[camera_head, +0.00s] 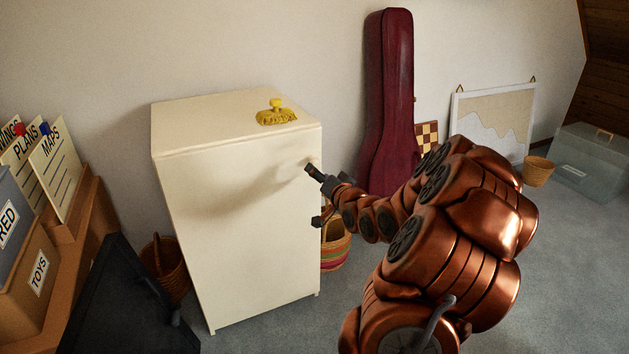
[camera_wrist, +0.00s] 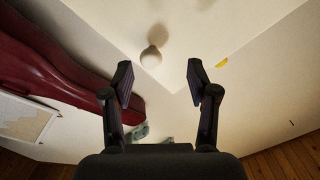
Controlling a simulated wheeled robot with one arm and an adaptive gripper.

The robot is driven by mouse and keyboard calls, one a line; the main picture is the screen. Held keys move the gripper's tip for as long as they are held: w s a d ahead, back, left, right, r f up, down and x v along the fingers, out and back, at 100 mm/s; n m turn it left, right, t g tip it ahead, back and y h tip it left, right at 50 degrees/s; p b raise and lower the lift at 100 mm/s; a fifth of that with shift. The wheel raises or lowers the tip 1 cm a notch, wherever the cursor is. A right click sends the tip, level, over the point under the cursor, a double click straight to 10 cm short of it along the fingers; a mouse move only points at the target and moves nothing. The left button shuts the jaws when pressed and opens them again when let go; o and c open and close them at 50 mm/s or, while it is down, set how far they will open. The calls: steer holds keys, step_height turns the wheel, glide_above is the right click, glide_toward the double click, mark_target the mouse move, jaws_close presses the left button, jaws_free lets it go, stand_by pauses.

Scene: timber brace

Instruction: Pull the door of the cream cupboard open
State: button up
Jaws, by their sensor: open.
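The cream cupboard (camera_head: 240,235) stands against the wall left of the middle in the head view. Its broad front face looks shut, with no gap showing. A pale round knob (camera_wrist: 151,57) shows on its face (camera_wrist: 195,30) in the wrist view, casting a shadow. My gripper (camera_head: 315,196) is at the upper right part of the front. In the wrist view my gripper (camera_wrist: 159,76) is open and empty. The knob appears beyond the fingertips, slightly left of the middle between them, not held.
A yellow brush (camera_head: 275,114) lies on the cupboard's top. A dark red instrument case (camera_head: 390,100) and a striped basket (camera_head: 335,248) stand to its right. A wicker basket (camera_head: 165,268), a black panel (camera_head: 125,310) and labelled boxes (camera_head: 30,280) are at the left. Grey carpet is open in front.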

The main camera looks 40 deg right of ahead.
mark_target(316, 164)
steer(key=shift+m+t, duration=0.3)
steer(key=shift+w+d+f+b, duration=0.1)
steer(key=shift+w+d+b, duration=0.25)
steer(key=shift+w+d, duration=0.55)
steer(key=shift+w+d+b, duration=0.4)
steer(key=shift+w+d, duration=0.1)
steer(key=shift+w, duration=0.75)
steer(key=shift+w+d+f+b, duration=0.1)
steer(key=shift+w+d+b, duration=0.25)
steer(key=shift+w+d, duration=0.55)
steer(key=shift+w+a, duration=0.15)
steer(key=shift+a, duration=0.05)
steer(key=shift+r, duration=0.1)
jaws_close()
